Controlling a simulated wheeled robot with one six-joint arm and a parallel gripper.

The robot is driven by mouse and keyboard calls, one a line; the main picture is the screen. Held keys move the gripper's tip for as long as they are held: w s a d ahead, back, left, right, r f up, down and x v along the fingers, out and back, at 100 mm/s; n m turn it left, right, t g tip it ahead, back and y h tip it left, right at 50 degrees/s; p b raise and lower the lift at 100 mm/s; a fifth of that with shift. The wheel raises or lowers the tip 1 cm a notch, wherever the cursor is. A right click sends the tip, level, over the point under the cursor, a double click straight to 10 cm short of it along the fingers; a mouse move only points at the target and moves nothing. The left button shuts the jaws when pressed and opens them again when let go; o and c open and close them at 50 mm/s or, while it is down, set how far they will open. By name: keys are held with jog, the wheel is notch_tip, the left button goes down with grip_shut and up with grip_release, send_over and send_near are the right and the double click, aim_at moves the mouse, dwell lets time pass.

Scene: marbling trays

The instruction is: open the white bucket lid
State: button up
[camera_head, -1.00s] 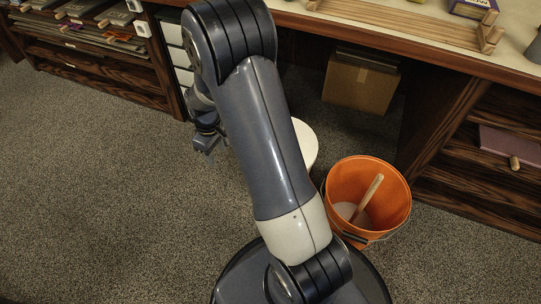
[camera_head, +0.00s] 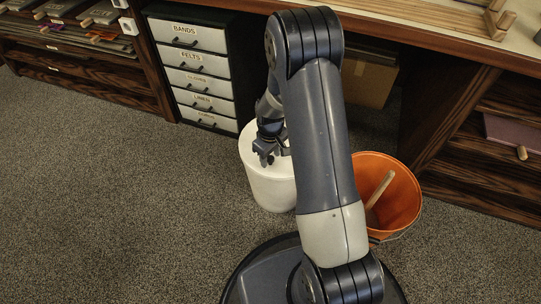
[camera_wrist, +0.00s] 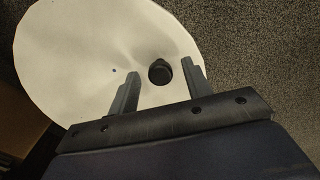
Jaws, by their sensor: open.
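The white bucket (camera_head: 272,187) stands on the carpet, partly hidden behind my arm in the head view. Its round white lid (camera_wrist: 85,45) fills much of the wrist view and lies on the bucket. A small dark knob (camera_wrist: 159,72) stands near one side of the lid. My gripper (camera_wrist: 157,80) is open over the lid, with its two fingers apart and the knob between and slightly beyond them. In the head view my gripper (camera_head: 268,158) is over the lid. I cannot tell its exact height above the lid.
An orange bucket (camera_head: 400,200) with a wooden stick (camera_head: 380,190) stands just right of my arm. A labelled drawer unit (camera_head: 205,85) and a cardboard box (camera_head: 368,82) are behind, beneath the table. Carpet at the left (camera_head: 110,200) is clear.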

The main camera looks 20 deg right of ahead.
jog(key=shift+c, duration=0.2)
grip_shut()
jog(key=shift+a, duration=0.1)
